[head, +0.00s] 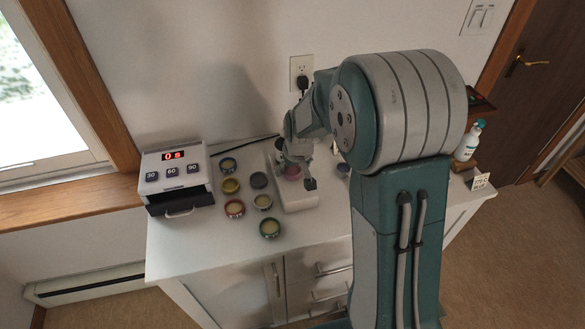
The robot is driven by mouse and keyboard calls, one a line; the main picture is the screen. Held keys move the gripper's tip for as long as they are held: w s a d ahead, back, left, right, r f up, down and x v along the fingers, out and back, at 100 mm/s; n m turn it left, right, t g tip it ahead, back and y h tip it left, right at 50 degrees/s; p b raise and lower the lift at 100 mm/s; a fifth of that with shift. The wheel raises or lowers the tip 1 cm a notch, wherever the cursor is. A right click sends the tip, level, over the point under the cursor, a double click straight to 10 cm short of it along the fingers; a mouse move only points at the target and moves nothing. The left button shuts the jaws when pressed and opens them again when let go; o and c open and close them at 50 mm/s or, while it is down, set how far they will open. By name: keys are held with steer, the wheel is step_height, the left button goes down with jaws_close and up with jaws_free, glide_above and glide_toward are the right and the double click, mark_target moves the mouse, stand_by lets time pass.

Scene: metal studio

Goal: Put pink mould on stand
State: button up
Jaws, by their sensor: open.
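The pink mould (292,173) is a small round piece in the middle of the table, at the white raised block (298,201), which may be the stand. My gripper (296,166) is open and reaches down over the pink mould, with a dark fingertip to its right. Part of the mould is hidden by the gripper. I cannot tell whether the fingers touch it, or whether it rests on the block.
A white device (176,171) reading 0 s, with an open drawer, is at far left. A white bottle (468,144) stands at right. The table's front left is clear.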

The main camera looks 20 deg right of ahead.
steer(key=v, duration=1.2)
steer(key=s+r+t, duration=0.1)
steer(key=s+r, duration=0.3)
steer(key=s, duration=0.7)
steer(key=s+r+m+t, duration=0.1)
steer(key=s+r, duration=0.3)
steer(key=s, duration=0.8)
steer(key=shift+a+m, duration=0.25)
steer(key=shift+m, duration=0.05)
steer(key=shift+w, duration=0.1)
